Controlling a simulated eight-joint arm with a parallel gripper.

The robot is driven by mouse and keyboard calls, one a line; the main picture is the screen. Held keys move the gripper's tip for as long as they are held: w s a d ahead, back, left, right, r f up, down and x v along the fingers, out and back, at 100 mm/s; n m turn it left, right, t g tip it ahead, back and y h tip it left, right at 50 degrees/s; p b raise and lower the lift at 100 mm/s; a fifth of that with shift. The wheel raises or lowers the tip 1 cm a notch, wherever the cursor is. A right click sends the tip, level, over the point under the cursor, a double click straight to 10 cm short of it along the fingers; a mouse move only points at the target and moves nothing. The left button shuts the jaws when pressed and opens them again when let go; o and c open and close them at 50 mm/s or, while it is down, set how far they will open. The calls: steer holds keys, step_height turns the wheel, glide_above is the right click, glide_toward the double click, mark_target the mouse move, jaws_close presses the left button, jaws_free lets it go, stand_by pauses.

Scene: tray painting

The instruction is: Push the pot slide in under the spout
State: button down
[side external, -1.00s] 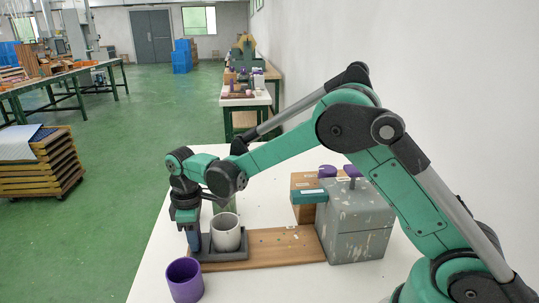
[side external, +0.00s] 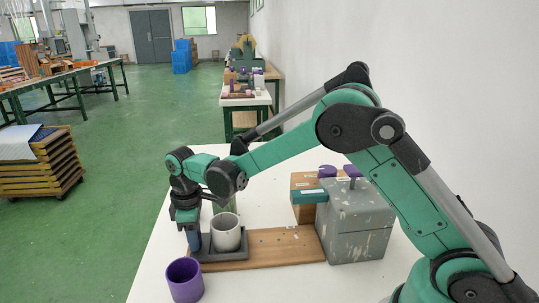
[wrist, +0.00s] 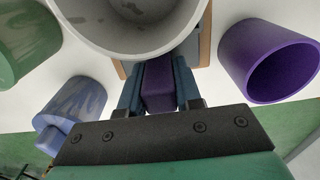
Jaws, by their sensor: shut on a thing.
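The grey pot (side external: 226,235) stands upright in the dark grey pot slide (side external: 222,256), at the left end of a wooden board (side external: 282,248). Its open mouth also fills the top of the wrist view (wrist: 130,45). A teal block (side external: 309,196) that looks like the spout juts left from a grey paint-chipped box (side external: 358,222); the pot is well to its left. My gripper (side external: 194,242) is at the slide's left end. In the wrist view its blue fingers (wrist: 157,88) are shut on a purple block that looks like the slide's handle.
A purple cup (side external: 185,280) stands close in front of my gripper. A green cup (wrist: 25,40) and a blue mug (wrist: 72,105) are on the other side. The board between the slide and the box is clear. Purple knobs (side external: 328,171) sit near the box.

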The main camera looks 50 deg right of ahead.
mark_target(244, 243)
stand_by(0.4)
steer(key=s+d, duration=0.6)
steer(key=d, duration=0.1)
steer(key=shift+s, duration=0.4)
steer(key=c, duration=0.6)
jaws_free()
steer(key=shift+a, duration=0.1)
steer(key=shift+r, duration=2.85)
